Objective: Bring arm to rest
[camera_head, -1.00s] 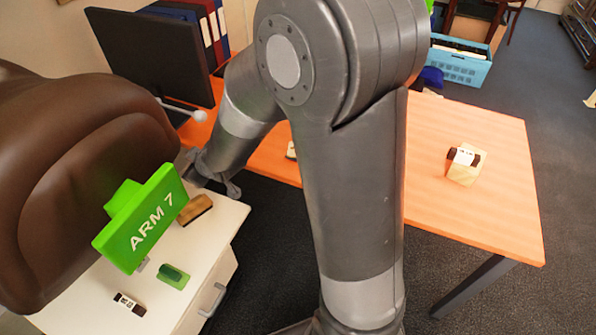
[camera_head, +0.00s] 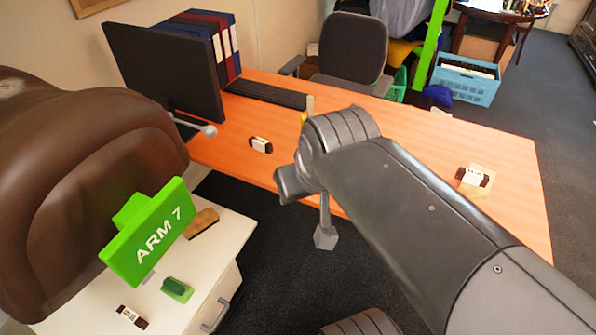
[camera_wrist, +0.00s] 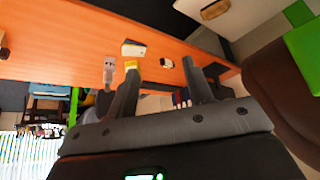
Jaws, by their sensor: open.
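My gripper (camera_wrist: 160,72) shows in the wrist view with its two dark fingers spread apart and nothing between them. In the head view my arm reaches in from the lower right, with its wrist in front of the orange desk's (camera_head: 400,135) near edge; the jaws cannot be made out clearly there. The saddle (camera_wrist: 285,85) and sign (camera_wrist: 300,40) are at the right in the wrist view.
On the cabinet lie a brown block (camera_head: 202,223), a green piece (camera_head: 177,289) and a black-and-white piece (camera_head: 131,317). The desk holds a monitor (camera_head: 165,70), a keyboard (camera_head: 265,94), a black-and-white piece (camera_head: 261,145) and a tan block (camera_head: 475,183). A chair (camera_head: 352,50) stands behind.

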